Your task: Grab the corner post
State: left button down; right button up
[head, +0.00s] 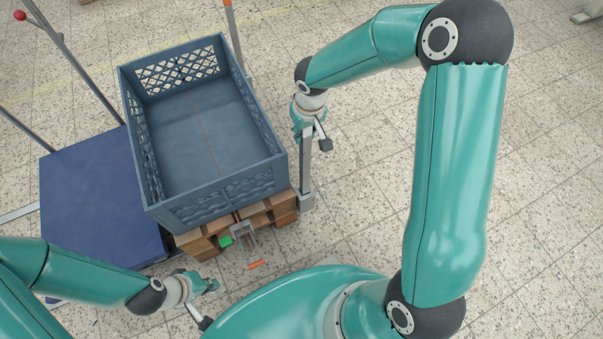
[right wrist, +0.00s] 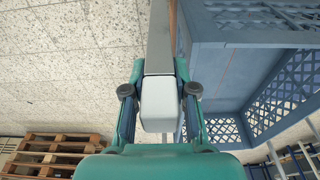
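The grey corner post (head: 306,165) stands upright beside the right corner of the blue crate (head: 218,195), on a wider grey foot. My right gripper (head: 307,128) is at the post's upper end. In the right wrist view the post (right wrist: 159,45), with its pale end block (right wrist: 159,103), runs between the two fingers of my right gripper (right wrist: 160,72). Both fingertips appear to touch its sides. My left gripper (head: 212,287) is low at the left, apart from the post; its finger opening is too small to tell.
The crate stands on a wooden pallet (head: 205,246). A blue platform (head: 95,195) with upright rods lies to its left. An orange-topped post (head: 233,40) stands behind the crate. More pallets (right wrist: 48,150) show in the right wrist view. Tiled floor right of the post is clear.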

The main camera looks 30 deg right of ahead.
grip_shut()
jog(key=shift+r, duration=0.1)
